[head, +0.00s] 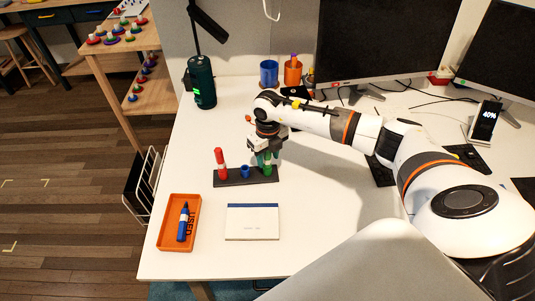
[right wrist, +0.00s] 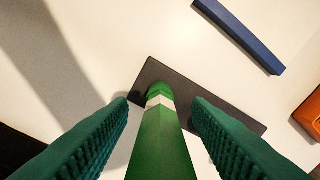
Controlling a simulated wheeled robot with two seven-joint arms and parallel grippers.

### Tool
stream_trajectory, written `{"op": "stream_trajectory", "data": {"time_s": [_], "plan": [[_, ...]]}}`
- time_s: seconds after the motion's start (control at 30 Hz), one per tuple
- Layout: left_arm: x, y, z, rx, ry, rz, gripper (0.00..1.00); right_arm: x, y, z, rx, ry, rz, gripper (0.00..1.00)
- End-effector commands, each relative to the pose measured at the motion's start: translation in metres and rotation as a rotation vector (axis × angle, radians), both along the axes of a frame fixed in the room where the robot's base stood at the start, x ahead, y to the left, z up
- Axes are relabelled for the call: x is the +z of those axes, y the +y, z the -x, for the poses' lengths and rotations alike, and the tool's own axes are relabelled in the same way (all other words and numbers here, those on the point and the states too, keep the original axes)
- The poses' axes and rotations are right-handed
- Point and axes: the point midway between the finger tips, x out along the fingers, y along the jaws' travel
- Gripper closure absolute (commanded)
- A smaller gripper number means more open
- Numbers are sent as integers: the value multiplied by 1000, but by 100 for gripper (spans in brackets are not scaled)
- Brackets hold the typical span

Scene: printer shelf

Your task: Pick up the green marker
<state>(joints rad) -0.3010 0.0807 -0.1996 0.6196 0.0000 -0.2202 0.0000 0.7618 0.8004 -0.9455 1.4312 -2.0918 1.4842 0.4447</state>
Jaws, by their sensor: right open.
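The green marker (head: 267,164) stands upright in the right end of a dark holder (head: 237,180) on the white desk. In the right wrist view the green marker (right wrist: 160,140) rises between the two green ridged fingers of my right gripper (right wrist: 160,125). The fingers are apart, with a gap showing on each side of the marker. In the head view my right gripper (head: 266,155) is at the top of the marker and partly hides it. A red marker (head: 220,163) stands at the holder's left end. My left gripper is not in view.
An orange tray (head: 165,237) holding a blue marker (head: 184,222) and a white box (head: 252,222) with a blue edge lie in front of the holder.

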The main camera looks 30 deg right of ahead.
Motion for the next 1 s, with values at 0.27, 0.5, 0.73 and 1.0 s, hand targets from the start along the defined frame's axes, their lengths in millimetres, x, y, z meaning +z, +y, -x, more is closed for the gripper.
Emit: {"op": "stream_trajectory", "data": {"time_s": [0.27,0.5,0.73,1.0], "plan": [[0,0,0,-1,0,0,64,-4,0,0,0,-2,0,55],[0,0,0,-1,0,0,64,-4,0,0,0,-1,0,95],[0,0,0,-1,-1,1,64,-3,0,0,0,-2,0,100],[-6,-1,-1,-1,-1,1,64,22,-1,-1,2,-6,2,100]]}}
